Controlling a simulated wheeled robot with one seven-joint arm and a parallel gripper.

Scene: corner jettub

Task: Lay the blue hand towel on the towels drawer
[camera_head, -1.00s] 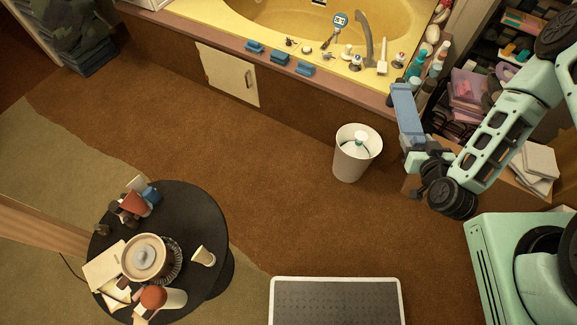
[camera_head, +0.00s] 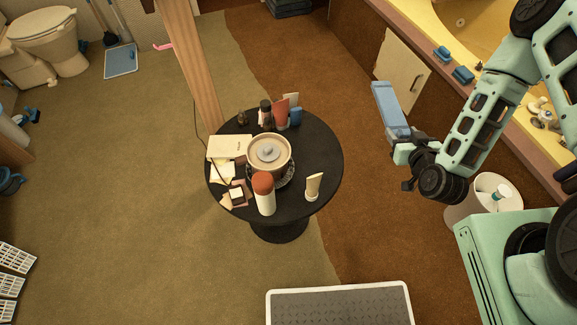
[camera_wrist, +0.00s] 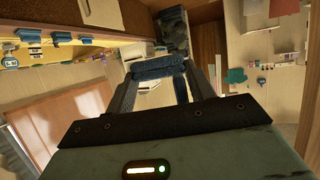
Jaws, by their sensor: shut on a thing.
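The blue hand towel (camera_head: 390,108) is a long folded bundle. My gripper (camera_head: 401,139) is shut on it and holds it up in the air, between the round black table and the tub's side in the head view. In the wrist view the towel (camera_wrist: 158,67) lies across between the two fingers. I cannot make out a towels drawer for certain in either view. A dark folded stack (camera_head: 291,7) shows at the head view's top edge.
A round black table (camera_head: 325,160) carries a pot, bottles and papers. A white bin (camera_head: 460,212) stands beneath my arm. The tub ledge (camera_head: 420,40) runs along the right. A grey step mat (camera_head: 340,308) lies in front. Carpet left of the table is open.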

